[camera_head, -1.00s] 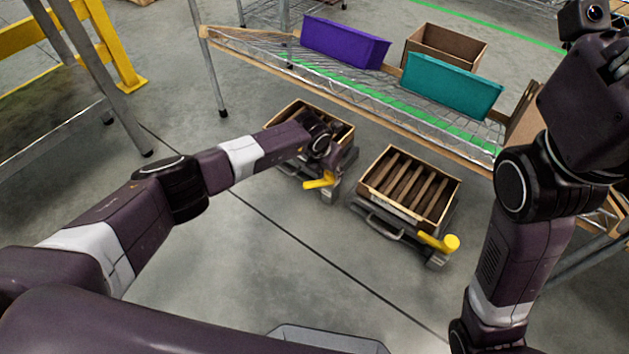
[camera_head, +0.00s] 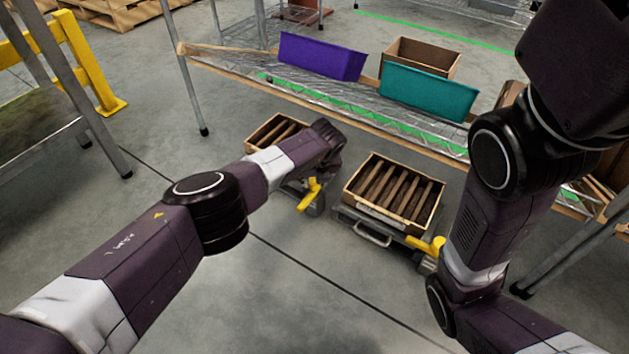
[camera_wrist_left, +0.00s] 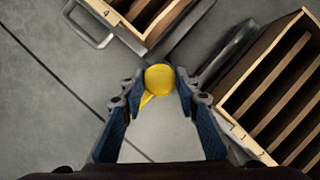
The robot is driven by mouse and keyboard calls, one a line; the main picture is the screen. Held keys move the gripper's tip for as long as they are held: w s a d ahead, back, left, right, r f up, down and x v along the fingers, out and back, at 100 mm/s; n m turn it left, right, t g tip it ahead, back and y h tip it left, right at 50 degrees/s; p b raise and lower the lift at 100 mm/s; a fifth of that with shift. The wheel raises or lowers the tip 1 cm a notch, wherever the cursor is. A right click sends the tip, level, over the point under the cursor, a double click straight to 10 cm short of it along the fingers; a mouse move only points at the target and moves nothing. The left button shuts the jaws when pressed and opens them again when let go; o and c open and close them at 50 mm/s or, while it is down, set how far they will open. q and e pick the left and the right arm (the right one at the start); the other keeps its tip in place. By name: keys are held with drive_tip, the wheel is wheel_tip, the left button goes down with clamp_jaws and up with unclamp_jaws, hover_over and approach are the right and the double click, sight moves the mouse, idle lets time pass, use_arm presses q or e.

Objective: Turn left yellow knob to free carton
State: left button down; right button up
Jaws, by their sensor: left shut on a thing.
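The left yellow knob (camera_head: 309,193) sits at the front right corner of the left cart, its lever slanting down and left. In the left wrist view the knob's round yellow end (camera_wrist_left: 158,78) lies between the fingertips of my left gripper (camera_wrist_left: 160,88), which is shut on it. In the head view my wrist mostly hides this gripper. The left carton (camera_head: 262,132), an open brown box with slats inside, is partly covered by my left arm. It also appears at the top left of the left wrist view (camera_wrist_left: 152,34). My right gripper is out of view.
A second slatted carton (camera_head: 396,192) sits on a cart to the right, with its own yellow knob (camera_head: 427,244). A wire shelf (camera_head: 300,85) behind holds purple (camera_head: 320,57), teal (camera_head: 428,93) and brown boxes. A yellow barrier (camera_head: 88,60) stands at left. The front floor is clear.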

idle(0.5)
use_arm(q)
drive_tip(key=c, duration=1.5)
unclamp_jaws()
drive_tip(key=shift+o, duration=0.2)
drive_tip(key=shift+r, duration=0.1)
drive_tip(key=shift+v, duration=0.9)
drive_tip(key=v, duration=1)
